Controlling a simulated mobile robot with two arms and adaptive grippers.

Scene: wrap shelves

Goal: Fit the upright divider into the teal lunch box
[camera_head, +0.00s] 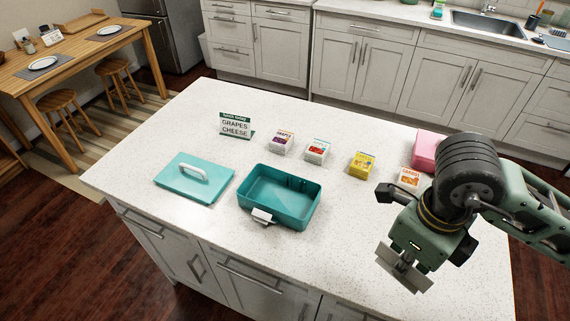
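The teal lunch box (257,207) stands open and empty on the counter, with dark upright slots on its inner back wall and a pale latch (263,216) at its front. Its teal lid (188,184) with a white handle lies flat to its left. My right gripper (404,266) is above the counter, right of and nearer than the box. Its dark fingers appear shut on a flat grey plate, which looks like the divider (419,282). The arm hides part of the fingers. The plate is clear of the box. My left gripper is not in view.
A sign reading grapes and cheese (236,126) stands behind the lid. A grapes box (282,142), a red-marked box (316,151), a yellow box (362,165), a carrot box (409,178) and a pink box (425,150) line the back.

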